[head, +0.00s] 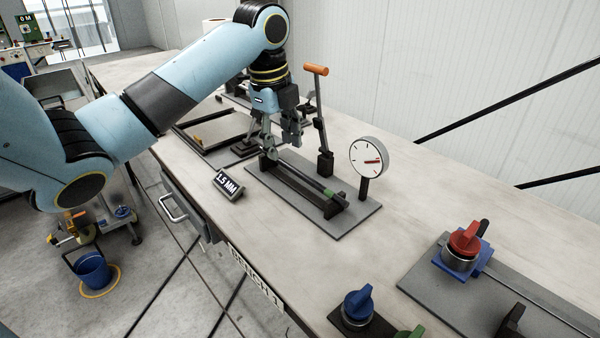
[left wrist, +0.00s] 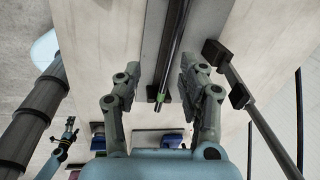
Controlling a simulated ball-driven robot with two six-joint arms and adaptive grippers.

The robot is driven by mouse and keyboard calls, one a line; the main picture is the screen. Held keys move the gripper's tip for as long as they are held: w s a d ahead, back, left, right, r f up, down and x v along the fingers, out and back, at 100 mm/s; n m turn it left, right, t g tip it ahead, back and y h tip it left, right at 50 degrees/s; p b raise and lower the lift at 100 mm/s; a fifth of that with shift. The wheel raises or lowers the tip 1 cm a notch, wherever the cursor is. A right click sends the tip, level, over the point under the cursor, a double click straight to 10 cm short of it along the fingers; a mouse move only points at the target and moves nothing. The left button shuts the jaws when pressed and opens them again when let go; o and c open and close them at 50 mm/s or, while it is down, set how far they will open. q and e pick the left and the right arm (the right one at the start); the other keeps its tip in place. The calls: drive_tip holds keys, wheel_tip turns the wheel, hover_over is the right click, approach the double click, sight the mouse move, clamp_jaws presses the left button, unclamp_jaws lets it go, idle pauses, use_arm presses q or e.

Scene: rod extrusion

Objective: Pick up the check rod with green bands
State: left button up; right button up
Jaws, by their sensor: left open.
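The check rod (head: 312,182) is a thin dark rod lying along a black holder on a grey base plate (head: 350,222). A green band (head: 328,192) shows near its front end. In the left wrist view the rod (left wrist: 173,45) runs down the middle, with green (left wrist: 160,97) near its lower end. My left gripper (head: 283,140) is open and empty over the back part of the holder. In the left wrist view its fingers (left wrist: 160,76) stand on either side of the rod's line, apart from it. My right gripper is not in view.
A lever with an orange handle (head: 315,70) stands close right of my left gripper. A round dial gauge (head: 369,156) stands beside the holder. A 1.5 MM sign (head: 227,185) sits at left. Red (head: 466,238) and blue (head: 358,303) knobbed parts are at front right.

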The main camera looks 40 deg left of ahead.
sight(288, 164)
use_arm(q)
wheel_tip(288, 164, up, 3)
drive_tip(key=w+a+m, duration=0.2)
drive_tip(key=a, duration=0.1)
drive_tip(key=f, duration=0.3)
drive_tip(key=w+f+p, duration=0.1)
drive_tip(key=f, duration=0.6)
drive_tip(key=shift+w+d, duration=0.25)
drive_tip(key=shift+w, duration=0.05)
clamp_jaws()
